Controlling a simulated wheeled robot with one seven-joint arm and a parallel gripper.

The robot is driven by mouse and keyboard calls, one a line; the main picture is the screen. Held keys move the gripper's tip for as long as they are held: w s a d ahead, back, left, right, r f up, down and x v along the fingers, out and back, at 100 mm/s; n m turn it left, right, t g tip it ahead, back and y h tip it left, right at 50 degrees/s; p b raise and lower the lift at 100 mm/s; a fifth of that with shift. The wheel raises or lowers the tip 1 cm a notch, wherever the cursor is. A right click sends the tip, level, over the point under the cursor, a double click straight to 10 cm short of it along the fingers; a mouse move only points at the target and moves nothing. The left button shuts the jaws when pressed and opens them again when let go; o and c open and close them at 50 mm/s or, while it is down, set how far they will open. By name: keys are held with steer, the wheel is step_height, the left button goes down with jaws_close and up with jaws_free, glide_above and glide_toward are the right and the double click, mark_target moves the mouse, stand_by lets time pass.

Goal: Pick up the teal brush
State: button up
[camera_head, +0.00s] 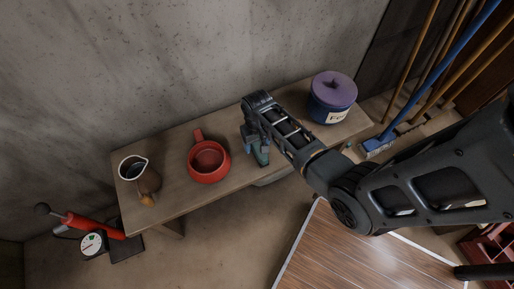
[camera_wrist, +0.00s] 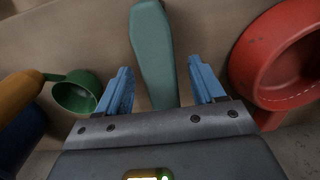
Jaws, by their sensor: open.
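The teal brush (camera_wrist: 154,55) lies on the wooden bench and runs from the top of the wrist view down between my fingers. Its lower end is hidden behind my gripper body. My gripper (camera_wrist: 159,75) is open, with one blue finger on each side of the brush. A gap shows between the brush and each finger. In the head view, my gripper (camera_head: 252,148) is low over the bench, and a small teal part of the brush (camera_head: 262,158) shows beside it, mostly covered by my arm.
A red pan (camera_wrist: 283,55) is close on the right in the wrist view. A green scoop (camera_wrist: 77,93) is on the left. In the head view, a white-mouthed jug (camera_head: 148,178) stands on the bench (camera_head: 180,200) at left, and a blue jar with purple lid (camera_head: 333,98) at right.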

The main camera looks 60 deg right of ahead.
mark_target(257, 144)
steer(key=shift+f, duration=0.4)
steer(key=c, duration=1.1)
steer(key=shift+c, duration=0.2)
step_height(257, 144, up, 10)
steer(key=shift+r+p, duration=0.1)
steer(key=shift+p, duration=0.8)
